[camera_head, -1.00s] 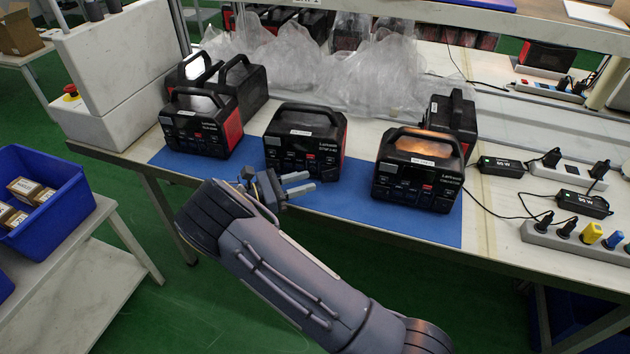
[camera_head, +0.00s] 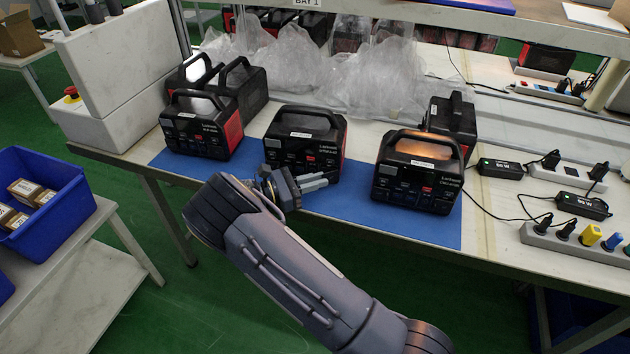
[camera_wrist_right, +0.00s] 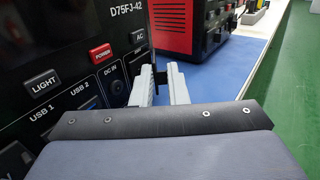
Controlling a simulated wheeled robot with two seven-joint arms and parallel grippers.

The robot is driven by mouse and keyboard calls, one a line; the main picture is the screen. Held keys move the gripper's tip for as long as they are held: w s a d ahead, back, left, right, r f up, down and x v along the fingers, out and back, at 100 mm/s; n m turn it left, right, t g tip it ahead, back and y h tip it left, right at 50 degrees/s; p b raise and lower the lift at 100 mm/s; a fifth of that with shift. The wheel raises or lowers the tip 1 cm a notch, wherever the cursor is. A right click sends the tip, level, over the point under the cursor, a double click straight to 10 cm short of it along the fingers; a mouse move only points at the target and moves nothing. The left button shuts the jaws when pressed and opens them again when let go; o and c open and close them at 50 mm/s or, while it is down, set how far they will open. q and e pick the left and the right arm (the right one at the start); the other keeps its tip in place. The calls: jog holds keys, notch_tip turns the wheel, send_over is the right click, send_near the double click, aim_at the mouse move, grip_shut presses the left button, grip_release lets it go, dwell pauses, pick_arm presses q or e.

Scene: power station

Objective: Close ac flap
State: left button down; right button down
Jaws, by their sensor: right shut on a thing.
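The middle black power station (camera_head: 305,125) stands on a blue mat, its front panel facing me. Its panel also fills the left of the right wrist view (camera_wrist_right: 75,55), with the AC label above the fingers. My right gripper (camera_head: 322,181) is at the lower right of that front. In the right wrist view its two grey fingers (camera_wrist_right: 161,85) are closed on a small dark piece, which looks like the ac flap (camera_wrist_right: 161,75). The flap stands out from the panel and is mostly hidden by the fingers. My left gripper is not in view.
Other power stations stand to the left (camera_head: 203,125) and right (camera_head: 418,170) on the blue mat (camera_head: 370,222). Clear plastic bags lie behind. Power strips, adapters and cables (camera_head: 565,240) are at the right. A blue bin (camera_head: 60,215) is at the far left.

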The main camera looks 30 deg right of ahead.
jog(key=shift+w+d+f+m+g+b, duration=0.1)
jog(key=shift+w+m+g+b, duration=0.25)
jog(key=shift+m+g, duration=0.2)
jog(key=shift+g, duration=0.55)
jog(key=c, duration=1.5)
grip_release()
